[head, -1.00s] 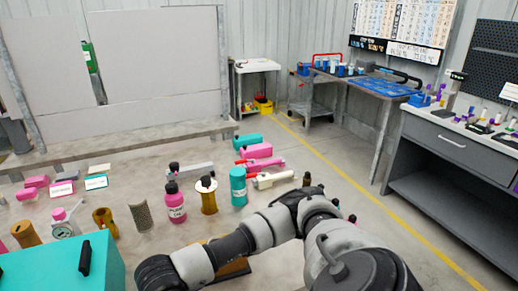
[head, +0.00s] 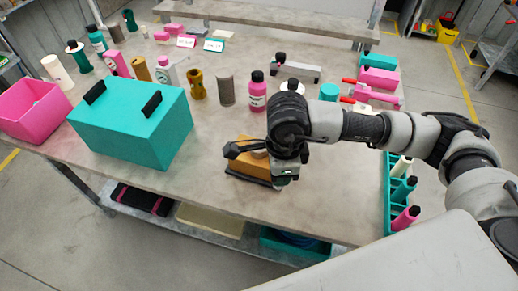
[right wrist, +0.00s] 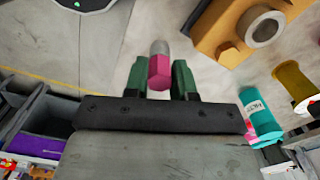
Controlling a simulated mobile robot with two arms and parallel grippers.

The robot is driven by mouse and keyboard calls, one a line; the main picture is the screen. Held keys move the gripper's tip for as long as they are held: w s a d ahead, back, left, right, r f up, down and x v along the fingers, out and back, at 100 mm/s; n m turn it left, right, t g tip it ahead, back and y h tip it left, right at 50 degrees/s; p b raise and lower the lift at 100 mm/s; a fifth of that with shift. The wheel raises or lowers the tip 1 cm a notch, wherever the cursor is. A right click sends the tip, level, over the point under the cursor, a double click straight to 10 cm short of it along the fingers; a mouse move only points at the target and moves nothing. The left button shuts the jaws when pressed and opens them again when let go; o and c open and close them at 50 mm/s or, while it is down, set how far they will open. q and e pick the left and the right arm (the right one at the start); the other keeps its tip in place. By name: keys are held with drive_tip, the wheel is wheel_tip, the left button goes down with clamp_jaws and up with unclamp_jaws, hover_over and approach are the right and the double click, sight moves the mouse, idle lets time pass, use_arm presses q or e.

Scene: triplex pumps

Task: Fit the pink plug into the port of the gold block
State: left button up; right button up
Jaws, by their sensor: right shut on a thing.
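The pink plug (right wrist: 158,70), with a grey tip, is between the two dark green fingers of my right gripper (right wrist: 158,76) in the right wrist view. The gripper is shut on it. The gold block (right wrist: 222,36) is at the upper right there, apart from the plug; its port is a pale round ring (right wrist: 263,27) around a hole. In the head view the gold block (head: 247,160) sits near the table's front edge, partly hidden by my right gripper (head: 284,177). The plug is hidden in that view. My left gripper is not in view.
A teal box (head: 135,125) with black handles and a pink bin (head: 38,108) stand left on the table (head: 215,195). A pink bottle (head: 257,95) and a grey cylinder (head: 227,90) stand behind the block. A teal rack (head: 391,185) holds bottles at right.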

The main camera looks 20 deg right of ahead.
drive_tip(key=w+a+r+m+p, duration=0.15)
drive_tip(key=r+m, duration=0.25)
drive_tip(key=m, duration=0.9)
drive_tip(key=a+r+m+b, duration=0.15)
drive_tip(key=r+m, duration=0.25)
drive_tip(key=m, duration=0.9)
drive_tip(key=p, duration=0.4)
approach(259, 157)
drive_tip(key=w, duration=0.2)
drive_tip(key=shift+d+f, duration=0.25)
drive_tip(key=shift+f, duration=0.1)
wheel_tip(259, 157, down, 3)
drive_tip(key=shift+f+p, duration=0.15)
drive_tip(key=shift+p, duration=0.35)
drive_tip(key=shift+f, duration=0.2)
drive_tip(key=shift+f, duration=0.1)
